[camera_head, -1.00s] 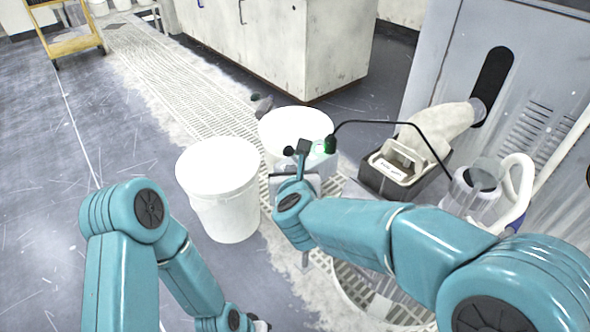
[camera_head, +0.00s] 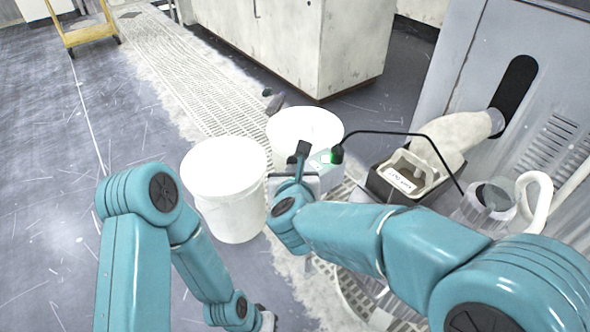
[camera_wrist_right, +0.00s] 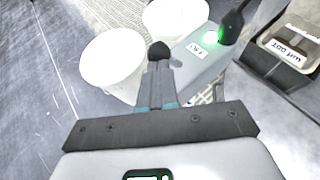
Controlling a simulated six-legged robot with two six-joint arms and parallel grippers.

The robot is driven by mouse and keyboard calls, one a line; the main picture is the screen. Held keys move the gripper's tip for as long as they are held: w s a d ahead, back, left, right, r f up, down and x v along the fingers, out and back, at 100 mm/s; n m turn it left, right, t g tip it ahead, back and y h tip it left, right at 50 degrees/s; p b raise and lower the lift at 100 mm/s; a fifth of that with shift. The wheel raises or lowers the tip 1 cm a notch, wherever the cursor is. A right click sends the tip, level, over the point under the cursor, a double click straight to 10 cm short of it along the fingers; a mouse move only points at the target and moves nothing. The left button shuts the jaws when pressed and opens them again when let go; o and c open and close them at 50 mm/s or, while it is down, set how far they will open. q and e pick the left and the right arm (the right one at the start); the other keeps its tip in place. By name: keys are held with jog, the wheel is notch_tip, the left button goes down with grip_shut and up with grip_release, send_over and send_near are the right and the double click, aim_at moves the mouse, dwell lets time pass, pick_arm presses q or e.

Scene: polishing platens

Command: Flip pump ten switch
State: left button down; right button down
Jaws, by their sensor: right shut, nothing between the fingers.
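A pale grey switch box (camera_wrist_right: 188,75) stands ahead of my right gripper. It bears a green-lit switch (camera_wrist_right: 211,37) and a small white label whose print I cannot read surely. The green light (camera_head: 327,157) also shows in the head view, beside a black plug with a cable. My right gripper (camera_wrist_right: 158,52) is shut and empty, its dark tip just left of the box; I cannot tell whether it touches. In the head view the right gripper (camera_head: 298,155) partly covers the box. My left gripper (camera_head: 266,318) is low at the bottom edge, its fingers too small and cut off to judge.
Two white buckets (camera_head: 225,165) (camera_head: 306,124) stand close beyond the gripper. A black-rimmed container with a labelled insert (camera_head: 405,178) sits right of the box, near a grey cabinet (camera_head: 480,60). A black cable (camera_head: 395,133) arches over it. Open floor lies left.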

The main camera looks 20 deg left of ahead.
pick_arm(q)
jog(key=shift+s, duration=0.1)
pick_arm(e)
jog(key=shift+w+d+r+p, duration=0.1)
jog(key=shift+r+p, duration=0.15)
jog(key=shift+p, duration=0.05)
pick_arm(q)
jog(key=shift+s+r, duration=0.15)
jog(key=shift+r, duration=0.15)
jog(key=shift+s+d+r+p, duration=0.1)
jog(key=shift+s+r+p, duration=0.15)
jog(key=shift+r+p, duration=0.2)
pick_arm(e)
jog(key=shift+w+d+r+m+g+y, duration=0.3)
jog(key=shift+m+g, duration=0.1)
jog(key=shift+g, duration=0.2)
